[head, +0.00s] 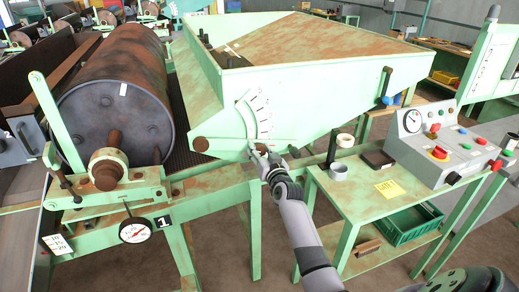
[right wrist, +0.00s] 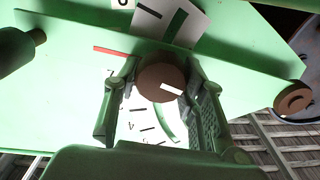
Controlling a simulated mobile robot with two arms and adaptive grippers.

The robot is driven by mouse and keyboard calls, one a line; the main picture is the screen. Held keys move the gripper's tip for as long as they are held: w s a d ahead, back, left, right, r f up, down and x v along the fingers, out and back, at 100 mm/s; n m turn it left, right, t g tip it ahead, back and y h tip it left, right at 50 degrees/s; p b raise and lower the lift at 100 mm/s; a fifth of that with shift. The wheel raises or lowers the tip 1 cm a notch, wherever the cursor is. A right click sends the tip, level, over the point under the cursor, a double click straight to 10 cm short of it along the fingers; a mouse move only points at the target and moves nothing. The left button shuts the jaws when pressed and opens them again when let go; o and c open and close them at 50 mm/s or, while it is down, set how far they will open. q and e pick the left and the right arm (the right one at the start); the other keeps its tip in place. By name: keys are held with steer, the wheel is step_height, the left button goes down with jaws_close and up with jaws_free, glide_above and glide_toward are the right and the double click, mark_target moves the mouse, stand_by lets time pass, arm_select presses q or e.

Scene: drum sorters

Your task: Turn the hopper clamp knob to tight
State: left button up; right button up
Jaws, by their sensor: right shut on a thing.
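The hopper (head: 340,85) is a pale green, rust-stained box with a white scale (head: 256,113) on its side. My right gripper (head: 262,152) is at the lower edge of that side, below the scale, and mostly hides the knob in the head view. In the right wrist view a round brown knob (right wrist: 158,76) with a white mark sits between the fingers of my right gripper (right wrist: 163,80), which are shut on it. The white mark points toward the lower right of that picture. A white plate with a green bar (right wrist: 176,24) and a red line (right wrist: 118,51) lie nearby. My left gripper is not in view.
A rusty drum (head: 125,85) stands left of the hopper. A green table (head: 350,207) at right carries a grey control box (head: 425,150), a yellow card (head: 388,187) and a grey ring (head: 338,171). A green crate (head: 408,226) is below.

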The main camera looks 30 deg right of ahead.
steer(key=m, duration=0.6)
steer(key=shift+d+f+m, duration=0.1)
steer(key=shift+m, duration=0.2)
steer(key=m, duration=0.6)
steer(key=shift+d+f+p, duration=0.1)
steer(key=shift+p, duration=0.3)
steer(key=shift+m, duration=0.4)
steer(key=o, duration=1.2)
steer(key=shift+s, duration=0.1)
steer(key=v, duration=1.2)
steer(key=shift+f, duration=0.1)
